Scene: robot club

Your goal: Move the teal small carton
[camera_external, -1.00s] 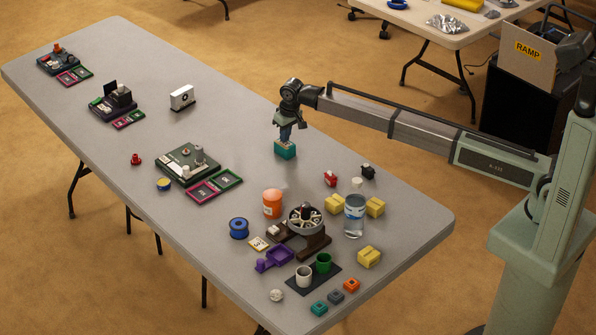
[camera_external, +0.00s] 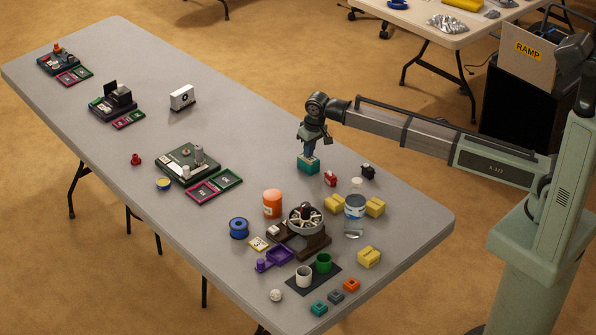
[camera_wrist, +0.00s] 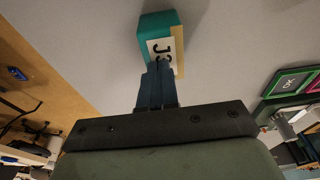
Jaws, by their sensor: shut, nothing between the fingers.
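In the wrist view the carton (camera_wrist: 155,24) shows a teal face and a white label with dark letters. My gripper (camera_external: 309,152) is directly over or at the carton in the outside view. In the wrist view my gripper (camera_wrist: 159,66) has its two fingers together, their tips at the label and hiding part of it. The fingers are shut with nothing between them. They look to be against the carton, but I cannot tell the exact contact.
A red block (camera_external: 330,179) and a black block (camera_external: 368,172) stand close to the right. Yellow blocks (camera_external: 375,207), a water bottle (camera_external: 355,212) and an orange container (camera_external: 272,204) are nearer the front. The table left of the carton is clear up to the green board (camera_external: 187,161).

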